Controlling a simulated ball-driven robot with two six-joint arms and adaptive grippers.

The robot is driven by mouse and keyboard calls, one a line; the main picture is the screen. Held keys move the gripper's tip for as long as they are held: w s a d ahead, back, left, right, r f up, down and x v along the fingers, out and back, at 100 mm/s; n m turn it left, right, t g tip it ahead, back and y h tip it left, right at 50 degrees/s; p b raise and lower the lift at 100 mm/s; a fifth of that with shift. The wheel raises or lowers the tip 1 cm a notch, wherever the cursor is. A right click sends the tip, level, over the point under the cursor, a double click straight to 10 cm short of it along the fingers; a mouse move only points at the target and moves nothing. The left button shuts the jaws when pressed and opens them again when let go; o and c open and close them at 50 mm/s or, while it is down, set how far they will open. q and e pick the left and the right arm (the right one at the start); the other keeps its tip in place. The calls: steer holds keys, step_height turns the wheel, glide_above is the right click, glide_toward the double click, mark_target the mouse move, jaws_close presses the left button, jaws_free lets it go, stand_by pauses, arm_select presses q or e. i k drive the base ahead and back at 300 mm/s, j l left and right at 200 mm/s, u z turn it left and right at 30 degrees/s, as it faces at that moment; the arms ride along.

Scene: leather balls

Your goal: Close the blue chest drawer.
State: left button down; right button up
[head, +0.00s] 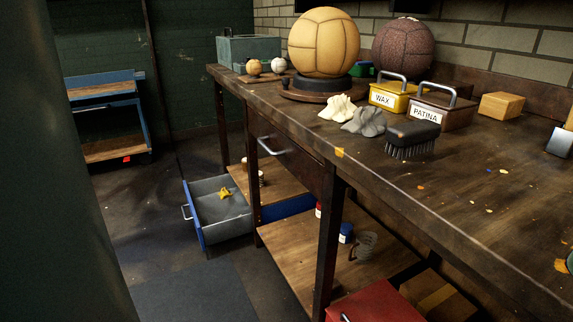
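The blue chest drawer (222,226) is open, pulled out to the left from under the workbench. It has a blue front with a metal handle (186,211) and a grey inside, where a small yellow thing (225,193) lies. A blue strip, likely part of the chest body (288,207), shows behind the table leg. The rest of the chest is hidden by the bench. Neither of my grippers shows in the head view.
The wooden workbench (470,195) fills the right side, holding leather balls (325,42), tins and a brush (412,139). Its leg (327,245) stands right of the drawer. A red box (375,303) is low in front. Floor left of the drawer (150,230) is clear.

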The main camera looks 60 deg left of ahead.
mark_target(216, 220)
steer(key=k+j+u, duration=0.25)
steer(key=u, duration=0.25)
steer(key=k+j+u, duration=0.15)
steer(key=j+u, duration=0.35)
steer(key=u, duration=1.35)
steer(key=z, duration=0.35)
steer(key=i+j+z, duration=0.7)
steer(key=i+j, duration=0.1)
steer(key=j, duration=0.05)
